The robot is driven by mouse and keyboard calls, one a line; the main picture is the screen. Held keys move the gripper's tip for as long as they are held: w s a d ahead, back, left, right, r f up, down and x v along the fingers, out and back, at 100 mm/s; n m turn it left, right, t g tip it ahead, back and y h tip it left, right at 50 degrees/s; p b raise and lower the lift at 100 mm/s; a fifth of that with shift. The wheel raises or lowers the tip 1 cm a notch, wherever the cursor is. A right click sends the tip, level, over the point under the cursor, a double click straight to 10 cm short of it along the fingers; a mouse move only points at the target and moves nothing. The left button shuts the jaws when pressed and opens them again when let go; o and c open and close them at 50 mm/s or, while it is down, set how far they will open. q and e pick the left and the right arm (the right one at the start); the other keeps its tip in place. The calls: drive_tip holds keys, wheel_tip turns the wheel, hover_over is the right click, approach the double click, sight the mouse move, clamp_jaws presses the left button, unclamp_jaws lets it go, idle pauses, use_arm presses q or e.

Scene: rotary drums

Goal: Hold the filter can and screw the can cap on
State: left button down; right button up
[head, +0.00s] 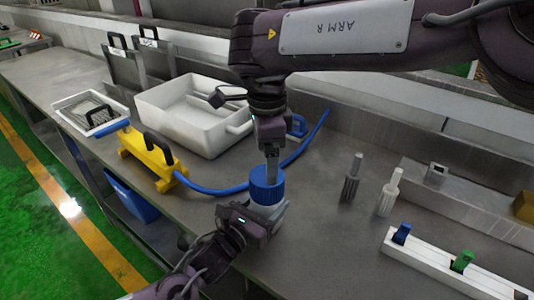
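The can cap (262,190) is a blue ribbed disc near the middle of the table in the head view. It sits level over the filter can (276,209), of which only a pale grey part shows below the cap. My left gripper (262,215) comes from the lower left and is closed around the can at the table. My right gripper (271,162) points straight down from above, with one finger visible against the cap; its other finger is hidden. Whether the thread is engaged cannot be seen.
A yellow block with black handles (148,160) and a blue hose (232,190) lie left of the cap. A white basin (180,125) stands behind. Two grey cylindrical tools (351,185) and a white rack (440,268) stand right. Bare table lies between.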

sight(267, 210)
drive_tip(key=shift+f, duration=4)
drive_tip(key=shift+c, duration=0.2)
